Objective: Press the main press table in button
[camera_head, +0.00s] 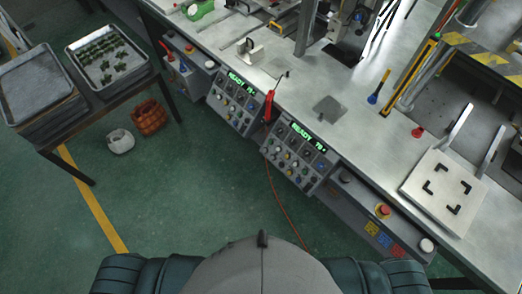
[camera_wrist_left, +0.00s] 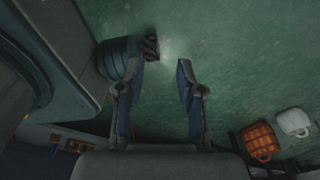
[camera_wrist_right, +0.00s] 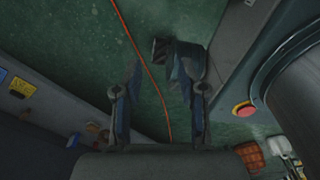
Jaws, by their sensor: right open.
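Two sloped control panels sit on the bench front in the head view: a left one (camera_head: 233,112) and a right one (camera_head: 291,163), each with a green lit display and several small knobs and buttons. Button labels are too small to read, so I cannot tell which is the table in button. Larger buttons on the front edge include a red one (camera_head: 383,211) and a white one (camera_head: 427,245). My left gripper (camera_wrist_left: 162,65) is open and empty over green floor. My right gripper (camera_wrist_right: 155,65) is open and empty. Neither gripper shows in the head view.
A red-handled tool (camera_head: 268,106) stands between the panels. A white plate with black corner marks (camera_head: 443,188) lies on the bench at right. Metal trays (camera_head: 36,83) rest on a rack at left. An orange basket (camera_head: 150,118) is on the floor. Floor before the panels is mostly clear.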

